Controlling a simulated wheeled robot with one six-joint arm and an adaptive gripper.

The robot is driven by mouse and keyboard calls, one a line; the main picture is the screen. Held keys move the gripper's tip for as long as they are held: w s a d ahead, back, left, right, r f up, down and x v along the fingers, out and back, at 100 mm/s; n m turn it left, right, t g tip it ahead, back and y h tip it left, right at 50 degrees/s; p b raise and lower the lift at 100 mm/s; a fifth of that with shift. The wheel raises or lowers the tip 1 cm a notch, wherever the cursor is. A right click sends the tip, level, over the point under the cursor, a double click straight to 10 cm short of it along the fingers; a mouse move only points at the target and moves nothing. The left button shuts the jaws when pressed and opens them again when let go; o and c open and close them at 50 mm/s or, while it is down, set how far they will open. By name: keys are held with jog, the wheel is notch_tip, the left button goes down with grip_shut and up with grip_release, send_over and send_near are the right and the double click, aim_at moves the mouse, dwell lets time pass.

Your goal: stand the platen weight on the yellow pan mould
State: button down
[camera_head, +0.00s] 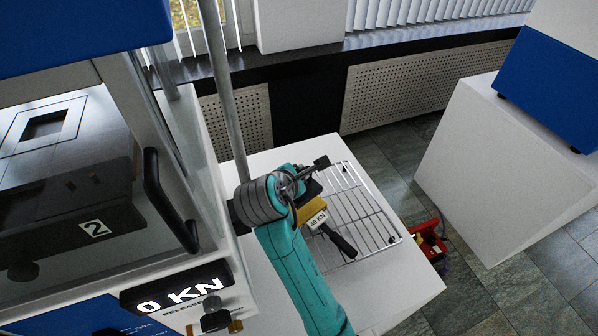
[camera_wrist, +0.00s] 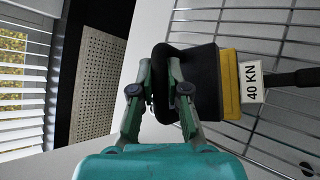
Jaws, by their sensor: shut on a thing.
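The yellow pan mould (camera_head: 311,213) lies on the wire rack, with a white "40 KN" label and a black handle pointing to the lower right. It also shows in the wrist view (camera_wrist: 231,84), partly covered by the black platen weight (camera_wrist: 205,80). My gripper (camera_wrist: 160,68) is shut on the weight's dark, rounded grip. In the head view my gripper (camera_head: 300,180) is over the mould, and the dark weight (camera_head: 313,188) shows only in part behind it. The weight is over the mould; I cannot tell whether it touches it.
The wire rack (camera_head: 365,205) lies on a white table (camera_head: 270,160). A press (camera_head: 75,205) reading "0 KN" stands close on the left, with a black door handle. A red object (camera_head: 428,238) is beyond the table's right edge. A white plinth (camera_head: 470,160) stands further right.

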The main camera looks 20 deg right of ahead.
jog(key=shift+f, duration=2.15)
jog(key=shift+f, duration=0.5)
jog(key=c, duration=1.1)
grip_release()
jog(key=shift+f, duration=0.15)
